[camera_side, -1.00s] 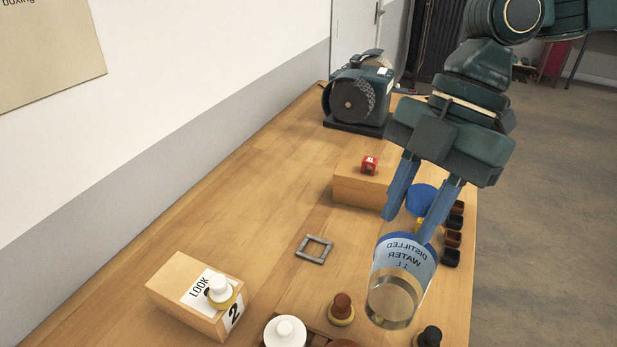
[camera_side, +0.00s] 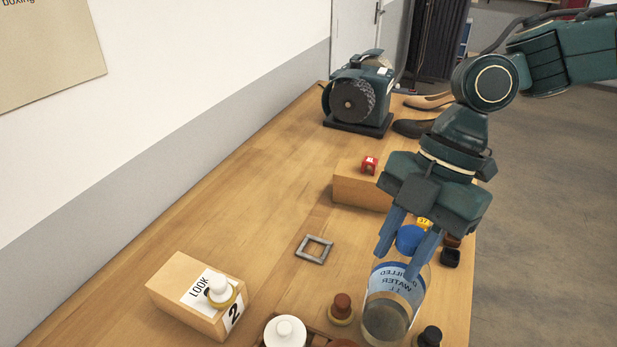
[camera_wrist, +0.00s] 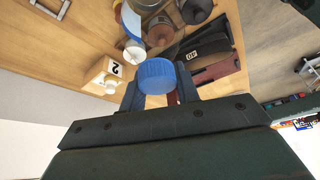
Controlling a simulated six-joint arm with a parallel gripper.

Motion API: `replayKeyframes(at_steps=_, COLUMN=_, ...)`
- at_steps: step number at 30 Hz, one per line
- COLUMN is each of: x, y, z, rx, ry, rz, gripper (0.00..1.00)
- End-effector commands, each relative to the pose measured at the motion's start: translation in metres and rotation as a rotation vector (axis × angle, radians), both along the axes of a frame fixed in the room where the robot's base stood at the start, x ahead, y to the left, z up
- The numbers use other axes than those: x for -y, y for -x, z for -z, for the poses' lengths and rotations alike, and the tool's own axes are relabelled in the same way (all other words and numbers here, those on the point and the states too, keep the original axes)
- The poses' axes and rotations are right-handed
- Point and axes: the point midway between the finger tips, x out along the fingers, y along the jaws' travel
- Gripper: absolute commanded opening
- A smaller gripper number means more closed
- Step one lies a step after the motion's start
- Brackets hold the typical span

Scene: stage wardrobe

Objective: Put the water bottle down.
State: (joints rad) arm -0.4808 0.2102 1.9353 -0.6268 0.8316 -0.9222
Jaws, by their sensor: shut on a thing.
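The water bottle (camera_side: 391,318) is a clear cylinder with a blue "DISTILLED WATER 1 L" label and a blue cap. It hangs slightly tilted at the front right of the table in the side view. My gripper (camera_side: 399,262) is shut on its upper part, just under the cap. In the wrist view the blue cap (camera_wrist: 157,76) sits between the fingers of my gripper (camera_wrist: 160,97), hiding much of the bottle. I cannot tell whether the bottle's base touches the table.
The wooden table (camera_side: 230,210) has free room at its middle left. A block marked 2 (camera_side: 200,296), a grey square frame (camera_side: 314,249), a brown-topped stamp-like piece (camera_side: 342,309) and a white-lidded jar (camera_side: 285,331) stand nearby. A grinder (camera_side: 357,98) stands at the back.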

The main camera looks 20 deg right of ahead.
Motion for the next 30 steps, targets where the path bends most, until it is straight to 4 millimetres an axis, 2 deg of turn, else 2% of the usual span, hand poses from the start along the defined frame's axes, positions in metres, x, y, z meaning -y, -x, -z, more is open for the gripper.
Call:
replayKeyframes(at_steps=15, x=-0.0005, y=-0.0008, z=0.0047, rx=0.004, ry=-0.003, rz=0.001, gripper=0.00)
replayKeyframes(at_steps=16, x=0.0001, y=-0.0003, z=0.0065, rx=0.001, ry=0.001, rz=0.001, gripper=0.33)
replayKeyframes(at_steps=19, x=0.0001, y=-0.0002, z=0.0063, rx=0.001, ry=0.001, rz=0.001, gripper=0.53)
replayKeyframes(at_steps=30, x=0.0003, y=-0.0002, z=0.0047, rx=0.001, ry=0.001, rz=0.001, gripper=0.53)
